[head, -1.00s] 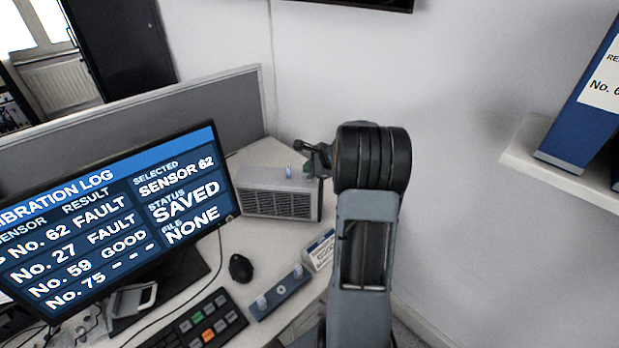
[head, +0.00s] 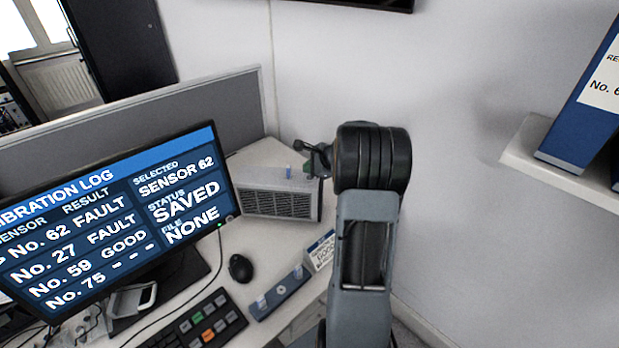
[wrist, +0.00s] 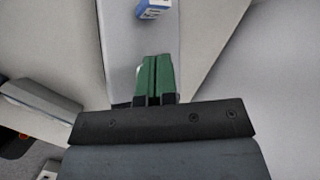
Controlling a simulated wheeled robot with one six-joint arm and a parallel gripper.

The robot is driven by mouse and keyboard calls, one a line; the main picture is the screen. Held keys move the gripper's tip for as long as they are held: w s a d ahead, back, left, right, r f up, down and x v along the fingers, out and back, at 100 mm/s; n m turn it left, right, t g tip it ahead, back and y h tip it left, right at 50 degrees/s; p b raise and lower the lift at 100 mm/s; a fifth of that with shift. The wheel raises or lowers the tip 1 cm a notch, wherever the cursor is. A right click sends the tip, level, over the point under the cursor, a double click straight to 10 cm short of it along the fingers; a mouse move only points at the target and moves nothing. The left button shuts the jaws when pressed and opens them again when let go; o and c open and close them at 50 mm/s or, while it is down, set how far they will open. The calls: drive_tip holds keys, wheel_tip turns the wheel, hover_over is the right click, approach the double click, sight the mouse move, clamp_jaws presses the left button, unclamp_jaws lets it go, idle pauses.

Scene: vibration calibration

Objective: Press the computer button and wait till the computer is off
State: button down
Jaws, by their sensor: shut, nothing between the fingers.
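The computer appears to be the grey box with a dark grille (head: 280,203) on the desk, right of the monitor (head: 110,215). The monitor is lit and shows a calibration log with status SAVED and file NONE. A small blue item (head: 289,172) stands on the box. My gripper (head: 300,146) is above the box's right end in the head view; contact cannot be told. In the wrist view its green fingers (wrist: 153,62) are shut and empty over a grey surface. A pale spot beside their tips is mostly hidden. I cannot make out the button.
A keypad (head: 200,322), a mouse (head: 241,268) and a blue-grey holder strip (head: 280,291) lie on the desk. A small labelled sign (head: 320,250) stands near its right edge. A grey partition (head: 200,110) is behind. A wall shelf (head: 560,165) holds blue binders at right.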

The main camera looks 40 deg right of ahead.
drive_tip(key=shift+f, duration=0.15)
drive_tip(key=shift+f+b, duration=0.3)
drive_tip(key=shift+b, duration=0.15)
drive_tip(key=shift+f+b, duration=0.35)
drive_tip(key=shift+f, duration=0.05)
idle(0.8)
drive_tip(key=shift+r, duration=0.2)
drive_tip(key=shift+r+p, duration=0.6)
drive_tip(key=shift+r, duration=0.1)
drive_tip(key=shift+r, duration=0.1)
drive_tip(key=shift+r+p, duration=2)
drive_tip(key=shift+r, duration=0.4)
